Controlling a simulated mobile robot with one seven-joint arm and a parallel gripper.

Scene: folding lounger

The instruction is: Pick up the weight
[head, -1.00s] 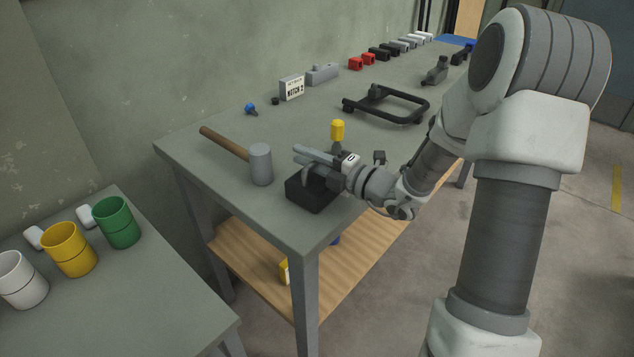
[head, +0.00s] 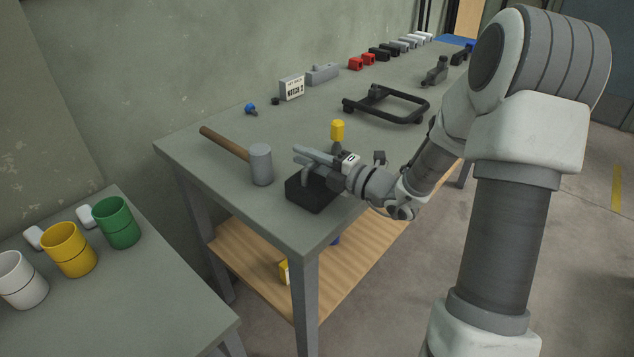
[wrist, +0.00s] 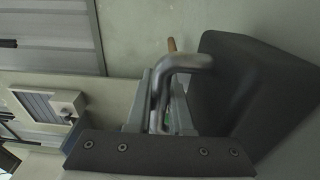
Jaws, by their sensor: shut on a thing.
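The weight (head: 310,193) is a dark block with a grey metal handle, on the near corner of the grey workbench (head: 280,220). In the wrist view the weight (wrist: 262,85) fills the right side, and its bent handle (wrist: 185,65) passes between the fingers. My gripper (head: 312,160) is at the top of the weight, shut on its handle; it also shows in the wrist view (wrist: 158,100). The weight looks level and close to the bench top; I cannot tell whether its underside touches. Part of the handle is hidden by the fingers.
A mallet (head: 260,164) lies just left of the weight. A yellow-topped object (head: 338,130) stands behind my gripper, and a black frame (head: 388,106) lies farther back. Mugs (head: 68,250) stand on a lower table at left. The bench's front edge is close to the weight.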

